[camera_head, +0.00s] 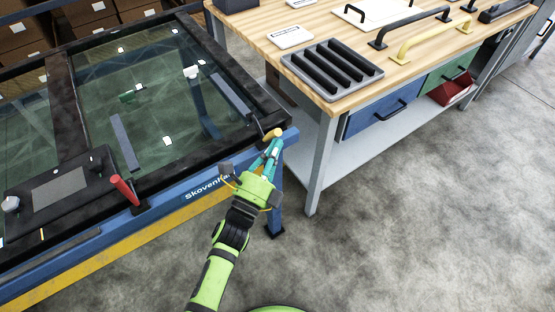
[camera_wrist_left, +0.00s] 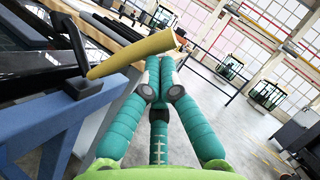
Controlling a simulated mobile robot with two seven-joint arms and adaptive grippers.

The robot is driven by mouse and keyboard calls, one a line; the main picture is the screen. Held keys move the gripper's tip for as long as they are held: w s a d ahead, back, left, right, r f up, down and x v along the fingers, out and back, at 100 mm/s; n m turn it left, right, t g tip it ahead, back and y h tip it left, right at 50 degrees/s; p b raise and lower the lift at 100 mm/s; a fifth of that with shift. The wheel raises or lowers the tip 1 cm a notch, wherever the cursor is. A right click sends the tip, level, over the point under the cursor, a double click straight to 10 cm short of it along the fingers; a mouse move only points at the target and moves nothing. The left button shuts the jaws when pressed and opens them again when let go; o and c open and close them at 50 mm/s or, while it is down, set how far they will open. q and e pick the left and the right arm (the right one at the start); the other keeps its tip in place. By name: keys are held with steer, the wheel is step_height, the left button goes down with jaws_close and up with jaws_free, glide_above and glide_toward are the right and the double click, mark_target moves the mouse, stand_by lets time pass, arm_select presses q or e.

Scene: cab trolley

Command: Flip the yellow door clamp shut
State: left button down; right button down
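The yellow door clamp (camera_head: 273,134) sits at the near right corner of the dark-framed glass door (camera_head: 180,150), on the blue trolley frame (camera_head: 190,195). In the left wrist view the clamp's yellow handle (camera_wrist_left: 132,54) slants up to the right from a dark pivot on the blue beam. My left gripper (camera_head: 275,144) is at the clamp, its teal fingers closed together. In the left wrist view the fingertips (camera_wrist_left: 160,60) lie just under the handle's free end; I cannot tell whether they touch it. The handle is not between the fingers. My right gripper is out of view.
A red-handled clamp (camera_head: 124,190) stands on the trolley's near edge, left of my arm. A wooden workbench (camera_head: 340,95) with a grey slotted tray (camera_head: 332,70), handles and a blue drawer (camera_head: 385,112) stands behind to the right. The floor at right is clear.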

mark_target(269, 136)
arm_select(q)
steer(key=r+n+p, duration=0.1)
steer(key=w+r+n+y+p, duration=0.1)
steer(key=p, duration=0.1)
steer(key=a+r+n+g+y+p, duration=0.1)
steer(key=p, duration=0.1)
steer(key=shift+w+a+n, duration=0.1)
steer(key=shift+w+n, duration=0.25)
steer(key=shift+n, duration=0.05)
steer(key=shift+w+a+r+n+g+p, duration=0.1)
steer(key=shift+w+a+n+g+p, duration=0.15)
steer(key=shift+w+n+p, duration=0.3)
steer(key=shift+w+a+r+n+g+p, duration=0.15)
steer(key=shift+w+a+n+p, duration=0.15)
steer(key=shift+p, duration=0.45)
steer(key=shift+a+y, duration=0.1)
steer(key=shift+y, duration=0.3)
steer(key=shift+f, duration=0.15)
